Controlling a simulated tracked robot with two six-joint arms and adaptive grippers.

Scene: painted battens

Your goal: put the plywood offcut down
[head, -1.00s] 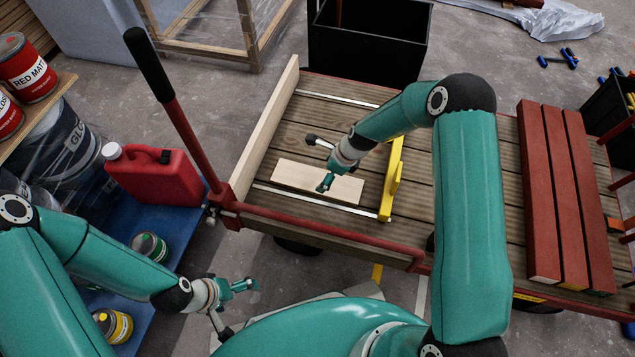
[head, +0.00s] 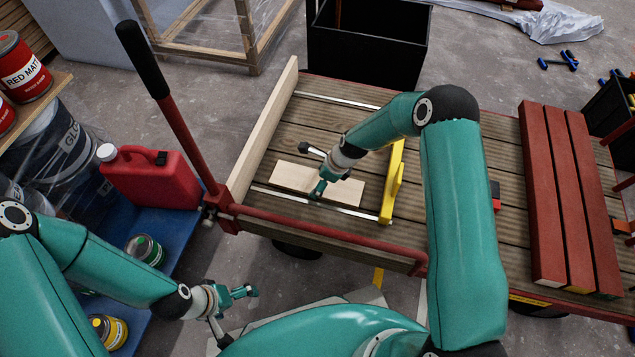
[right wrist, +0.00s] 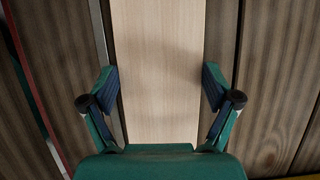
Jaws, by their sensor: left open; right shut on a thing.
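The plywood offcut (head: 289,177) is a pale flat rectangular board on the dark slatted deck of the trolley, or only just above it; I cannot tell which. My right gripper (head: 318,189) is over its middle. In the right wrist view, the offcut (right wrist: 158,50) runs between the two fingers of the right gripper (right wrist: 160,85), which are shut against its long edges. My left gripper (head: 248,291) is open and empty, in front of the trolley and away from the offcut.
The trolley deck (head: 460,190) has a pale batten (head: 264,130) along its left edge, a yellow tool (head: 394,185) right of the offcut and red battens (head: 568,190) further right. A red handle (head: 165,110) rises at the left. A black crate (head: 365,50) stands behind.

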